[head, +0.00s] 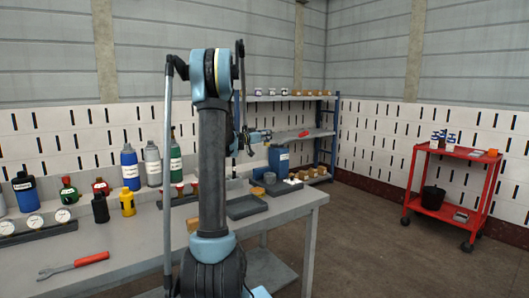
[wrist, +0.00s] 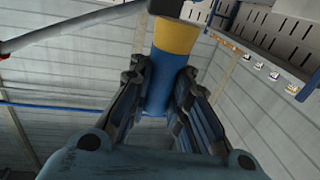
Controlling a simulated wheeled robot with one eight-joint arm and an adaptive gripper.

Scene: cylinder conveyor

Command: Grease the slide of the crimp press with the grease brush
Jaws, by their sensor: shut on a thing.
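My gripper (wrist: 160,105) is shut on a blue cylindrical handle with a yellow band (wrist: 175,37), which looks like the grease brush. A dark part shows at its far end, cut off by the top edge of the wrist view. No bristles can be made out. In the head view my gripper (head: 254,136) is raised above the back of the workbench, partly hidden behind my arm.
The grey workbench (head: 130,262) carries bottles, gauges, a red-handled wrench (head: 75,266) and a dark tray (head: 246,206). A blue box (head: 278,160) stands behind, near a shelf rack (head: 324,140). A red cart (head: 447,183) stands right. The floor between is clear.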

